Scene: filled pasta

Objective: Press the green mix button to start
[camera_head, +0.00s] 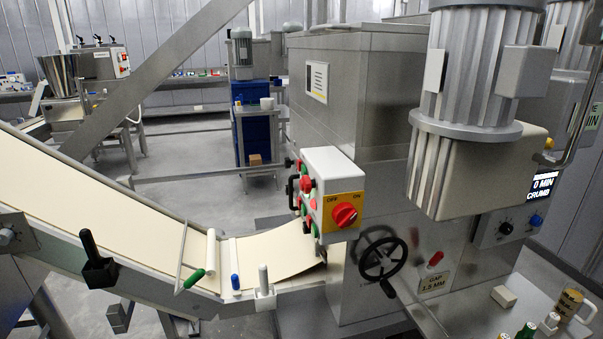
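Neither of my grippers shows in the head view. A white control box (330,168) stands in the middle, with a red rotary switch (344,214) on a yellow OFF/ON plate. Its left side carries small red and green buttons, including a green button (315,229); I cannot read any label beside them. At the right, a mixer panel (497,232) has a black knob (505,228) and a blue knob (536,220). Above it a display (542,186) reads "0 MIN CRUMB". I cannot pick out a button marked mix.
A conveyor with a pale dough sheet (110,218) crosses the left. A black handwheel (382,259) sits at the centre front. A ribbed motor housing (470,70) blocks part of the right. Small bottles (526,331) stand on the steel surface at the lower right.

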